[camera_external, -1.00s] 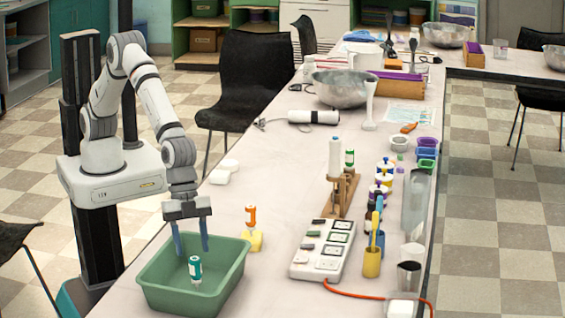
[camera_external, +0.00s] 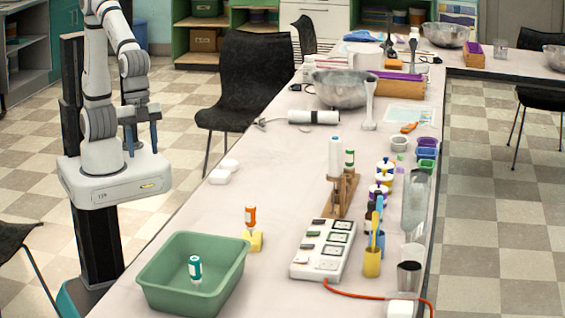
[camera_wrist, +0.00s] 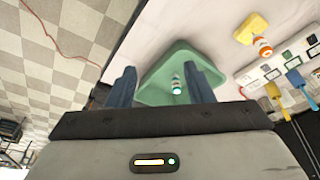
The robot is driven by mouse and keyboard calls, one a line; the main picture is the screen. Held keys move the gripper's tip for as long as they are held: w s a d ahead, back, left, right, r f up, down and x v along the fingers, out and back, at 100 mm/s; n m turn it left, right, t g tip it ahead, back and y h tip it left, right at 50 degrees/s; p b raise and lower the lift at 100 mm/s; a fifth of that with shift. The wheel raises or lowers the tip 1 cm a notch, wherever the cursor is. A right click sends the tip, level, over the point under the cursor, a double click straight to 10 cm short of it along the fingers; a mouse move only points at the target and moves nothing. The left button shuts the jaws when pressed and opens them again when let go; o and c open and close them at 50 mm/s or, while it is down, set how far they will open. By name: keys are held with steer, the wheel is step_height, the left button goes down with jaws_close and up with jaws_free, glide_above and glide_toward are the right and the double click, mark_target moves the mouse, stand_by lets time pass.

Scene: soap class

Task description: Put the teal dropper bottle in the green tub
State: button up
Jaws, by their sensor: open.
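The teal dropper bottle (camera_external: 195,268) stands inside the green tub (camera_external: 163,290) at the near left of the table. In the wrist view the bottle (camera_wrist: 177,85) shows inside the tub (camera_wrist: 152,92), framed between my fingers. My gripper (camera_external: 142,152) is open and empty, raised beside my arm base, well away from the tub. Its two blue fingers also show in the wrist view (camera_wrist: 162,90), spread apart.
An orange-capped bottle (camera_external: 250,216) stands by a yellow block (camera_external: 254,241) right of the tub. A white board with dark squares (camera_external: 318,262), a wooden stand (camera_external: 345,190) and cups line the table's right side. White pieces (camera_external: 220,177) lie near the left edge.

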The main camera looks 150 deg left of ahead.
steer(key=s+f+n+g, duration=0.1)
steer(key=s, duration=1.7)
steer(key=shift+s+f, duration=0.25)
steer(key=shift+s, duration=0.1)
steer(key=shift+p+v, duration=0.8)
steer(key=shift+v, duration=0.05)
steer(key=shift+w, duration=0.15)
